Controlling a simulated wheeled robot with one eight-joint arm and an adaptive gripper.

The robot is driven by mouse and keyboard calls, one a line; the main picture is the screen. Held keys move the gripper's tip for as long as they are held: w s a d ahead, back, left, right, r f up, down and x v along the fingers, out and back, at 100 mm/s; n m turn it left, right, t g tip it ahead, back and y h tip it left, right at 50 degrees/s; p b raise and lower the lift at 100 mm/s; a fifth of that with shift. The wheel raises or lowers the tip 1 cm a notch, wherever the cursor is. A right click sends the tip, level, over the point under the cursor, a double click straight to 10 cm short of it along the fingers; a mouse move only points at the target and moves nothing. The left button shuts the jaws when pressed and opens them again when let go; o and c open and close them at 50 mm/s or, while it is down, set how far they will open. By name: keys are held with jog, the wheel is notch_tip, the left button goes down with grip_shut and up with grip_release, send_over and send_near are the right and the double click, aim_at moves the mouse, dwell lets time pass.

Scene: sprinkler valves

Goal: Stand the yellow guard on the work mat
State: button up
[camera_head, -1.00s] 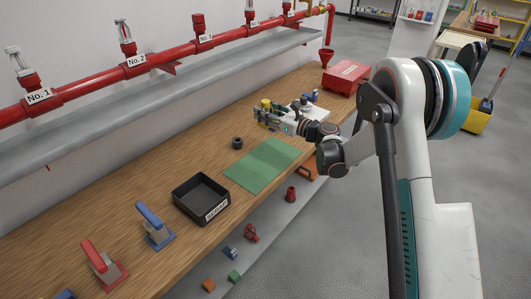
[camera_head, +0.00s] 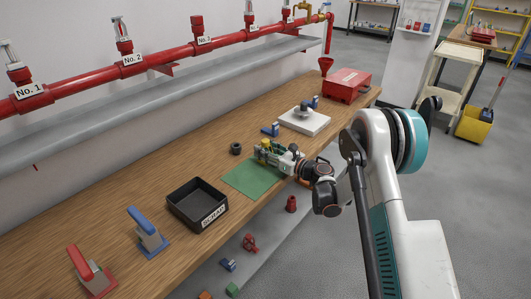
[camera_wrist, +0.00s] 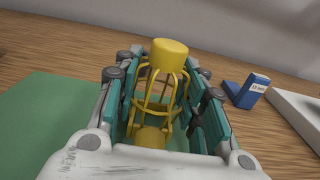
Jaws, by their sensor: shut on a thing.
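The yellow guard (camera_wrist: 160,88) is a wire cage with a solid cap. It lies between the teal-padded fingers of my gripper (camera_wrist: 165,105) in the wrist view, with its cap toward the far side. In the head view my gripper (camera_head: 270,152) is shut on the guard, of which only a little yellow shows. It is at the far right corner of the green work mat (camera_head: 256,178); the mat also shows left of the gripper in the wrist view (camera_wrist: 55,120). I cannot tell whether the guard touches the mat.
A black scrap tray (camera_head: 197,204) stands left of the mat. A dark ring (camera_head: 235,149) lies behind the mat. A blue stand (camera_head: 270,130) and a white plate (camera_head: 305,121) are beyond my gripper. A red box (camera_head: 347,85) stands at the far right.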

jog(key=shift+f, duration=0.1)
jog(key=o, duration=1.2)
jog(key=shift+o, duration=0.4)
jog(key=shift+r, duration=0.2)
